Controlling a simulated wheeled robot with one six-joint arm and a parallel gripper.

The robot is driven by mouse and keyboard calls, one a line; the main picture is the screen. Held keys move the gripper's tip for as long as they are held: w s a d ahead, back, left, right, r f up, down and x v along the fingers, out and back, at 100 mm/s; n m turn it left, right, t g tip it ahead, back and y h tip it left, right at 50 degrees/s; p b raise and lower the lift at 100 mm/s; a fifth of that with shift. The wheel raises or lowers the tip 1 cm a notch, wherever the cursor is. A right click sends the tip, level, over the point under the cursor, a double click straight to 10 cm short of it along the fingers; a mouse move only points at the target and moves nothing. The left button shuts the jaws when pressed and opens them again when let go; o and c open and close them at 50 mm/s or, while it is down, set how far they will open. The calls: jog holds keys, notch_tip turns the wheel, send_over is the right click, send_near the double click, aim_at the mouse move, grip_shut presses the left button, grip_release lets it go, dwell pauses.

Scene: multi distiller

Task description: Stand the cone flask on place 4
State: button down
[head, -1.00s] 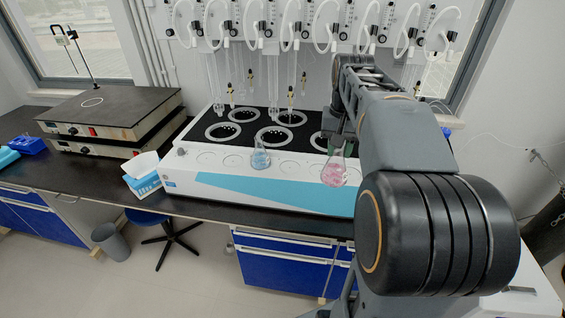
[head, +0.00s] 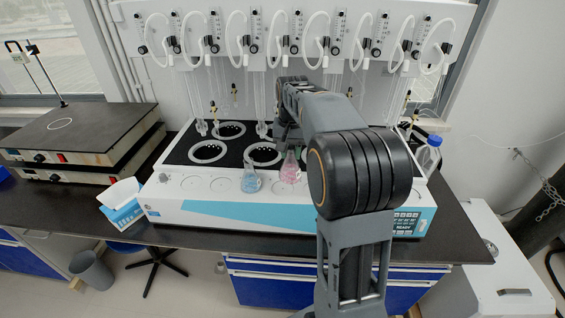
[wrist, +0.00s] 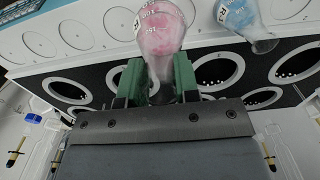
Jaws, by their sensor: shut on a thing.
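The cone flask with pink liquid (head: 291,174) is just right of a similar flask with blue liquid (head: 251,181) in the head view. In the wrist view my gripper (wrist: 159,84) has its green fingers shut on the neck of the pink flask (wrist: 160,32). The blue flask also shows in the wrist view (wrist: 238,16), apart from the fingers. Round places (head: 195,184) line the white front ledge of the distiller (head: 300,214). I cannot tell whether the pink flask's base touches the ledge. No place numbers are readable.
Ringed heater openings (head: 209,151) lie behind the ledge, with glass tubes and white hoses above. A tissue box (head: 122,205) and stacked hotplates (head: 80,135) stand to the left. A blue-capped bottle (head: 430,152) stands at the right.

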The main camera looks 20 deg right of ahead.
jog(key=w+f, duration=0.1)
jog(key=f, duration=0.1)
jog(key=w+f, duration=0.2)
jog(key=shift+a+p, duration=0.35)
jog(key=shift+a, duration=0.05)
jog(key=shift+w+f, duration=0.15)
jog(key=shift+f, duration=0.75)
jog(key=shift+w+f, duration=0.15)
jog(key=shift+f, duration=0.75)
jog(key=shift+f, duration=0.15)
jog(key=c, duration=0.8)
grip_release()
jog(key=shift+c, duration=0.2)
notch_tip(320, 180, up, 11)
jog(key=s+a+r+n+t, duration=0.1)
jog(key=s+a+r, duration=0.1)
jog(key=s+a, duration=0.25)
jog(key=s+a+f+n+t, duration=0.1)
jog(key=s+a+f+n, duration=0.1)
jog(key=s, duration=0.7)
jog(key=s+a+f+n+t, duration=0.2)
jog(key=s+a+f, duration=0.2)
jog(key=s, duration=0.4)
jog(key=shift+s+a+f+n, duration=0.15)
jog(key=shift+s+f+n, duration=0.25)
jog(key=shift+f, duration=0.3)
